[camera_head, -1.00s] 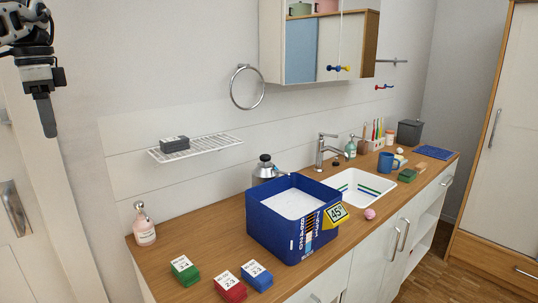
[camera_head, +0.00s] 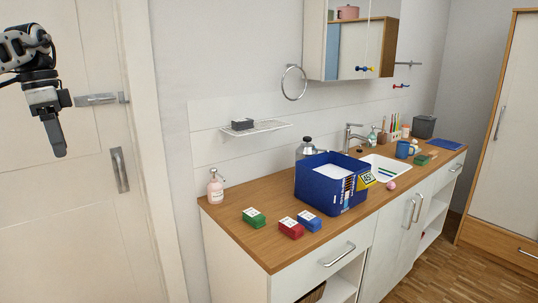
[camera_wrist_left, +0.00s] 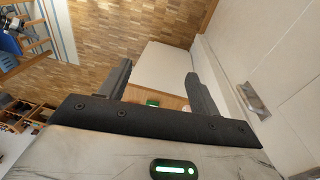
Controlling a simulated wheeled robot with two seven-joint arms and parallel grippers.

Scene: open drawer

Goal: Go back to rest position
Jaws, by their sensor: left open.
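My left gripper (camera_head: 58,140) hangs at the upper left of the head view, fingers pointing down, in front of a white door and well apart from the counter. In the left wrist view its two dark fingers (camera_wrist_left: 160,82) stand apart with nothing between them, so it is open and empty. My right gripper is in neither view.
The wooden counter (camera_head: 245,232) holds a blue box (camera_head: 318,192), green (camera_head: 254,218), red (camera_head: 291,228) and blue (camera_head: 309,220) blocks, and a pink soap bottle (camera_head: 215,187). The drawer (camera_head: 335,262) below looks shut. A door handle (camera_head: 119,170) is right of my left gripper.

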